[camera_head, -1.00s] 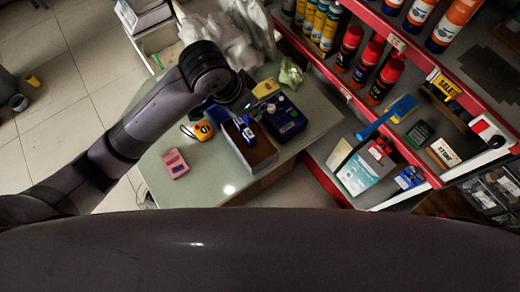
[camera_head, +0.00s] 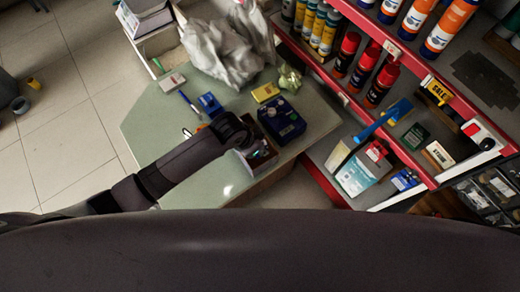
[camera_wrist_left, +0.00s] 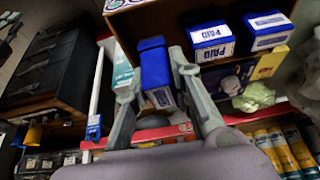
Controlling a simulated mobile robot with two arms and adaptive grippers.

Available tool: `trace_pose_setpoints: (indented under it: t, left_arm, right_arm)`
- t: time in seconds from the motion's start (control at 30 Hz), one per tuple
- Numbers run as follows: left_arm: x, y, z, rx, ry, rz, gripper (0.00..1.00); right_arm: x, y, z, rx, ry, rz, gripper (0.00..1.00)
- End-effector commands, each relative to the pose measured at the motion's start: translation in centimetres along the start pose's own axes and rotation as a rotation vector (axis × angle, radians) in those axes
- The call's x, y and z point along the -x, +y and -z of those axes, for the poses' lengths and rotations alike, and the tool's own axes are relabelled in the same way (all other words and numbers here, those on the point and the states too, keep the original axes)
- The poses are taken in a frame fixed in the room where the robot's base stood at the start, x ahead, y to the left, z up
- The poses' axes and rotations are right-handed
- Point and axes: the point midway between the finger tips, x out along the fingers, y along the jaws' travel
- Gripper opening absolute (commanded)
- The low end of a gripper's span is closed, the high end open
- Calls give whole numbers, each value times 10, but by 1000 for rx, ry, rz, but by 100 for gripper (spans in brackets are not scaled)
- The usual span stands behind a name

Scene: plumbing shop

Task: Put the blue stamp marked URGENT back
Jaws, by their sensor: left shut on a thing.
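My left gripper (camera_wrist_left: 154,72) is shut on a blue stamp (camera_wrist_left: 156,62), which stands between its two fingers in the left wrist view. The stamp's pale label is too small to read. Two blue stamps marked PAID (camera_wrist_left: 211,42) (camera_wrist_left: 268,28) sit by the brown tray (camera_wrist_left: 150,22), right of the held stamp. In the head view the tray (camera_head: 262,160) is partly covered by my left wrist, and the gripper's fingers are hidden. Another blue stamp (camera_head: 208,102) lies on the table. My right gripper is in neither view.
A dark blue box (camera_head: 283,120) stands right beside the tray on the pale green table (camera_head: 150,125). Crumpled bags (camera_head: 225,50) and a yellow pack (camera_head: 265,92) lie behind. The red-edged shelf (camera_head: 345,90) with cans rises at right. The table's left part is fairly clear.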

Motion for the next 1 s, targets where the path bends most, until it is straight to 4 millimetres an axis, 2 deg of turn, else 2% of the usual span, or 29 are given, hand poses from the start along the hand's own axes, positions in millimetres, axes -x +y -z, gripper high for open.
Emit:
trace_pose_setpoints:
  t: [0.23, 0.63, 0.67, 0.77, 1.0]
  left_arm:
    - [-30, 1, -14, 1, -3, -1, 0]
    - [-36, 1, -16, 1, -2, 0, 0]
    - [-35, 1, -16, 1, -1, 0, 22]
    - [-35, 1, -15, 1, -2, 0, 29]
    - [-35, 1, -15, 1, -2, 0, 29]
  right_arm:
    - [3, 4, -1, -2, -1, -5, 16]
    - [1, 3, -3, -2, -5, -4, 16]
    - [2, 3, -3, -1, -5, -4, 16]
    - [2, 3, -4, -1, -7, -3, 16]
    - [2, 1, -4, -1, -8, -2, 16]
